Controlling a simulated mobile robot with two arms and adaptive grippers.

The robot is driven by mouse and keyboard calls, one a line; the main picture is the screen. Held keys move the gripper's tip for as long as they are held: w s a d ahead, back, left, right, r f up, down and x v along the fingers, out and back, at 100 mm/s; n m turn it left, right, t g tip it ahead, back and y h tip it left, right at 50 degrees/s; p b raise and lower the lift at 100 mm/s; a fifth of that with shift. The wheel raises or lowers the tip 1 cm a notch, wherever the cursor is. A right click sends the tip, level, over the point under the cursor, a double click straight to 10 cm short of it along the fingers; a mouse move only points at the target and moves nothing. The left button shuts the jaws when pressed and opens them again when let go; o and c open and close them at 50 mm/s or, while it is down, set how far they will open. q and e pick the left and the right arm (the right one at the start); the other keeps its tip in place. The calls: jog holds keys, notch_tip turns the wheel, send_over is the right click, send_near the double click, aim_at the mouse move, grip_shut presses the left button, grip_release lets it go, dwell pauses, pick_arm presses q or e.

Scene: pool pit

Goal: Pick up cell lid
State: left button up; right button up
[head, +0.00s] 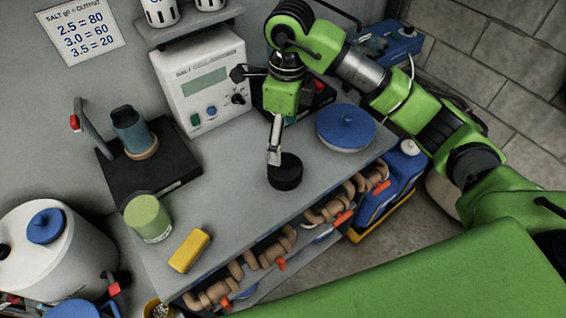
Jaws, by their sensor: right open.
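A short black round cap (286,172), which looks like the cell lid, lies on the grey bench top near its front edge. My right gripper (275,158) points down at it from above, with its fingertips at the cap's back left edge. It is open. I cannot tell whether the fingertips touch the cap. My left gripper is not in view.
A white tub with a blue lid (346,124) stands right of the cap. A yellow block (190,250), a green jar (148,218) and a black stand (150,165) with a dark cylinder are on the left. A salt control box (203,82) is behind. Pipes run below the bench.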

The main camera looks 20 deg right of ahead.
aim_at(286, 161)
jog(key=shift+d+f, duration=0.1)
jog(key=shift+d, duration=0.4)
notch_tip(286, 161, down, 8)
jog(key=shift+r+p, duration=0.2)
jog(key=shift+p, duration=0.75)
jog(key=shift+a+f+p, duration=0.1)
jog(key=shift+f+p, duration=0.4)
jog(key=shift+f, duration=0.05)
jog(key=f, duration=0.1)
jog(key=f+p, duration=0.1)
jog(key=f, duration=0.1)
jog(key=shift+w+a+f+p, duration=0.1)
jog(key=shift+w+f+p, duration=0.2)
jog(key=shift+p, duration=0.1)
jog(key=shift+f, duration=0.45)
jog(key=shift+c, duration=0.5)
jog(key=c, duration=1.1)
